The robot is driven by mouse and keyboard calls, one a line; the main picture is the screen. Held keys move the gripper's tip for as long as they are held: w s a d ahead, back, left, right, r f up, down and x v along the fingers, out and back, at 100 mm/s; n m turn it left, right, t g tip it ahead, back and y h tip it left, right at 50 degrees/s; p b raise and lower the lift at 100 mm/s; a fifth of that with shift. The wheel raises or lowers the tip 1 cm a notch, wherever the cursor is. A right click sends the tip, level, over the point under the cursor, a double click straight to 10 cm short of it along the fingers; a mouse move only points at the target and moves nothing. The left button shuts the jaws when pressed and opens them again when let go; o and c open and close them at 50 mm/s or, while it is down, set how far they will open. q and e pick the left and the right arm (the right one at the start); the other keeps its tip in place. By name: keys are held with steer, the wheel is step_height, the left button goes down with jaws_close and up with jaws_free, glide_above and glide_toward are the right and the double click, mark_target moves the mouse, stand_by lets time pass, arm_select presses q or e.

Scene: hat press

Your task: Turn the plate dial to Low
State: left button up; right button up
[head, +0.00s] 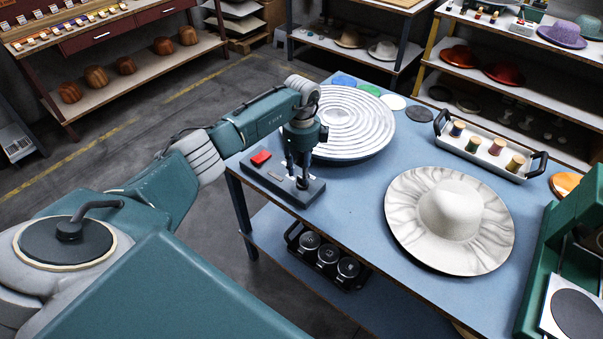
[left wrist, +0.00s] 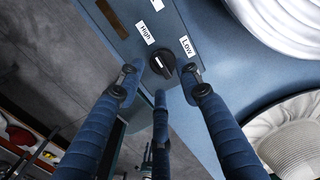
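The plate dial (left wrist: 162,64) is a round black knob with a pale mark on the dark control box (left wrist: 128,30). White labels "High" (left wrist: 145,33) and "Low" (left wrist: 187,46) stand beside it, High on the left and Low on the right. The mark's exact direction is too small to tell. My left gripper (left wrist: 160,80) is open, its fingers spread around the dial's sides; I cannot tell whether they touch it. In the head view my left gripper (head: 297,170) points down over the control box (head: 262,178) and hides the dial. My right gripper is not in view.
A ribbed round plate (head: 343,118) lies just behind the control box on the blue table (head: 350,220). A cream hat (head: 450,215), a tray of thread spools (head: 512,170) and a green machine (head: 540,265) stand to the right. A red switch (head: 261,157) is on the box.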

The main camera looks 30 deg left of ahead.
mark_target(301, 179)
arm_select(q)
step_height(301, 179, down, 2)
steer(key=shift+d+f, duration=0.1)
steer(key=shift+f, duration=0.4)
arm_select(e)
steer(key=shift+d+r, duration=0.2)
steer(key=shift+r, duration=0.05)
arm_select(q)
steer(key=shift+c, duration=0.5)
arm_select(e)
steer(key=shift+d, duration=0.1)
arm_select(q)
jaws_close()
